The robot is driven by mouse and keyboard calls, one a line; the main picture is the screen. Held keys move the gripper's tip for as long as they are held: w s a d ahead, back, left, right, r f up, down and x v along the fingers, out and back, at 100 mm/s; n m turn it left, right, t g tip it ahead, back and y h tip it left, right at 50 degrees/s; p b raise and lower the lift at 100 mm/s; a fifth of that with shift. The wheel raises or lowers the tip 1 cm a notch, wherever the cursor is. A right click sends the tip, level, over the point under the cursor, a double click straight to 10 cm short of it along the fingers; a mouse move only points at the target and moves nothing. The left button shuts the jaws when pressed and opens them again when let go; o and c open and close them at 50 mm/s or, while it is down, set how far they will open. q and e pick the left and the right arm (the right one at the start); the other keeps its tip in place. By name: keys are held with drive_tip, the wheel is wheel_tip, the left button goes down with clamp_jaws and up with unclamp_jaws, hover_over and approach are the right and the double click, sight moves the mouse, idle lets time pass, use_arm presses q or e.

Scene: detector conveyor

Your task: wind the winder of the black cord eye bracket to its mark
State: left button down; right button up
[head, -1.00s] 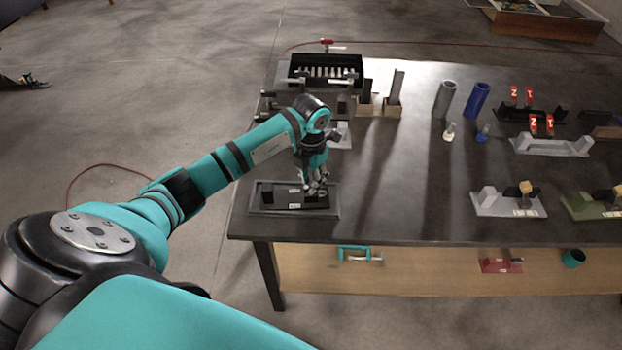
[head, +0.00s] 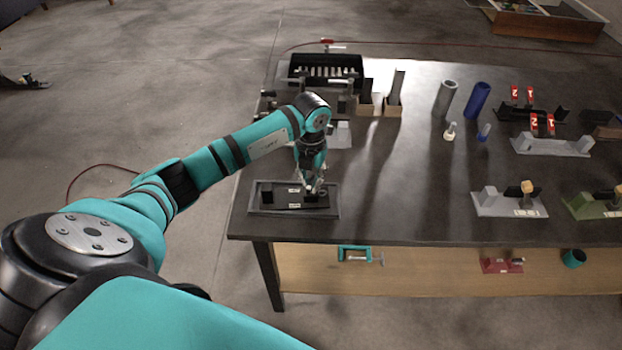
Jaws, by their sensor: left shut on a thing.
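The black cord eye bracket (head: 280,199) lies in a shallow dark grey tray (head: 262,212) at the table's front left corner. It carries a small upright block at its left and small white labels on its plate. My left gripper (head: 312,187) points down at the right part of the bracket and is shut on its winder. The fingers hide most of the winder, and its mark is too small to make out. My right gripper is not in view.
Grey (head: 510,203) and green (head: 592,205) brackets stand at the table's right front. A grey tube (head: 444,99) and a blue tube (head: 476,99) stand farther back. A black bin (head: 325,72) is at the back left. The middle of the table (head: 410,180) is clear.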

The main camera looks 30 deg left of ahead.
sight(311, 182)
use_arm(q)
drive_tip(key=c, duration=1.4)
unclamp_jaws()
drive_tip(key=shift+r, duration=0.1)
wheel_tip(311, 182, up, 12)
drive_tip(key=shift+f, duration=0.1)
